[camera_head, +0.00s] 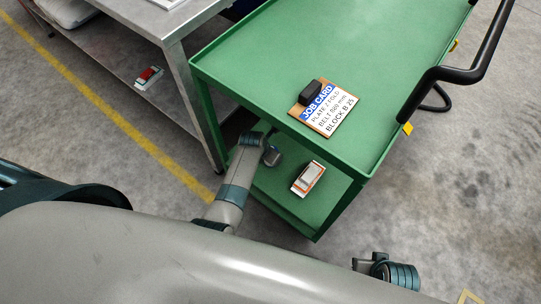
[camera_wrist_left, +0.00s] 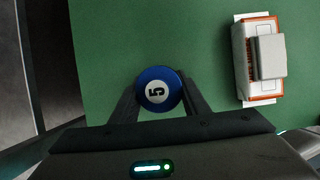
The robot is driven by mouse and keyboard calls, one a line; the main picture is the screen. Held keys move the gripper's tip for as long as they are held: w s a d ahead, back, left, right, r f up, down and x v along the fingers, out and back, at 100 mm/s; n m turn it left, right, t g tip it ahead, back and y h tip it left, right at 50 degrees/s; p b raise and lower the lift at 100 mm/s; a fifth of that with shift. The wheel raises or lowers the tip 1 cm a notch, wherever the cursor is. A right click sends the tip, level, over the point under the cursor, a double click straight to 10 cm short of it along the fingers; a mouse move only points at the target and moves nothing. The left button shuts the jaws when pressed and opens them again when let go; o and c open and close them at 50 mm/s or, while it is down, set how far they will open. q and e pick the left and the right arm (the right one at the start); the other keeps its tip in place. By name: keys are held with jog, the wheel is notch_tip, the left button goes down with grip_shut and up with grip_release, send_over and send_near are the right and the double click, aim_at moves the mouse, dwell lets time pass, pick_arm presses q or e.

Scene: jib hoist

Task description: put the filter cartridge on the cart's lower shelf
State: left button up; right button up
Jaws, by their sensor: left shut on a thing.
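The filter cartridge, as I take it, is a round blue thing with a white disc marked 5 (camera_wrist_left: 157,90). My left gripper (camera_wrist_left: 158,97) is shut on it, one finger on each side. In the head view the cartridge (camera_head: 272,157) shows as a small blue-grey cylinder at the end of my left arm, under the cart's top. The cart's green lower shelf (camera_head: 283,197) lies beneath it; I cannot tell whether the cartridge touches the shelf. My right gripper (camera_head: 372,263) is off to the right of the cart, above the floor; its fingers are not clear.
A white and orange box (camera_head: 308,178) sits on the lower shelf, right of the cartridge in the wrist view (camera_wrist_left: 262,58). The green top shelf (camera_head: 330,50) overhangs, carrying a job card (camera_head: 328,108) and black block. A grey bench (camera_head: 165,22) stands at left.

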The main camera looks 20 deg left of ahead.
pick_arm(q)
jog(key=shift+f, duration=0.1)
jog(key=o, duration=1.1)
jog(key=shift+c, duration=0.2)
jog(key=shift+r, duration=0.25)
